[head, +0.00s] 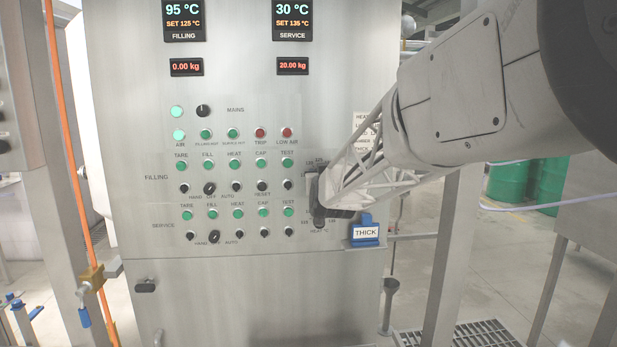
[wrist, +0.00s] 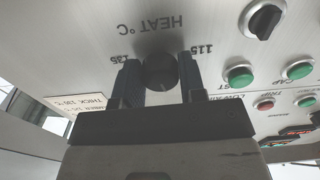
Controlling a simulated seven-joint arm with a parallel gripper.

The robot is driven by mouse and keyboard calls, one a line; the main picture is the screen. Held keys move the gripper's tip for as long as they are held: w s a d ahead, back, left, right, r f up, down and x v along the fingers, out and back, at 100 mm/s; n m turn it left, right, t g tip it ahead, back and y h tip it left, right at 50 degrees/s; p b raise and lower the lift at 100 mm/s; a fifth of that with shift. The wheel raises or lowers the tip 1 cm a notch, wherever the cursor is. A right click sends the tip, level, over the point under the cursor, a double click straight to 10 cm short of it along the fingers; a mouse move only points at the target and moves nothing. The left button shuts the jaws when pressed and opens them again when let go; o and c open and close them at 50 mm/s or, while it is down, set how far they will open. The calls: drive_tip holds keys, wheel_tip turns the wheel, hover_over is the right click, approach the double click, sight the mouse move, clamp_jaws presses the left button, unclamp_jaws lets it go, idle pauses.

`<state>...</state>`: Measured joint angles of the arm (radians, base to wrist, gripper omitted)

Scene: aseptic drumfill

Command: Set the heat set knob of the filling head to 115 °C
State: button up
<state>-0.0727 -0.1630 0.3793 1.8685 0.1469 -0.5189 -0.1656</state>
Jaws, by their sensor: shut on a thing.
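The filling heat set knob (wrist: 160,71) is a dark round knob between the fingers of my gripper (wrist: 160,78) in the wrist view. My gripper is shut on the knob, one finger on each side. I cannot make out the knob's pointer. In the head view my gripper (head: 322,195) covers the knob at the panel's right side. The filling display (head: 183,20) reads 95 °C, SET 125 °C.
The service display (head: 292,20) reads 30 °C, SET 135 °C. Rows of green buttons and black selectors fill the panel (head: 240,290) left of my gripper. A blue-framed THICK sign (head: 366,232) sits close below right. A label card (wrist: 85,101) is beside the knob.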

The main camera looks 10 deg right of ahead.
drive_tip(key=n, duration=0.7)
drive_tip(key=shift+f, duration=0.1)
drive_tip(key=n, duration=0.6)
drive_tip(key=shift+n, duration=0.4)
drive_tip(key=o, duration=0.9)
drive_tip(key=shift+s, duration=0.2)
drive_tip(key=shift+s, duration=3.7)
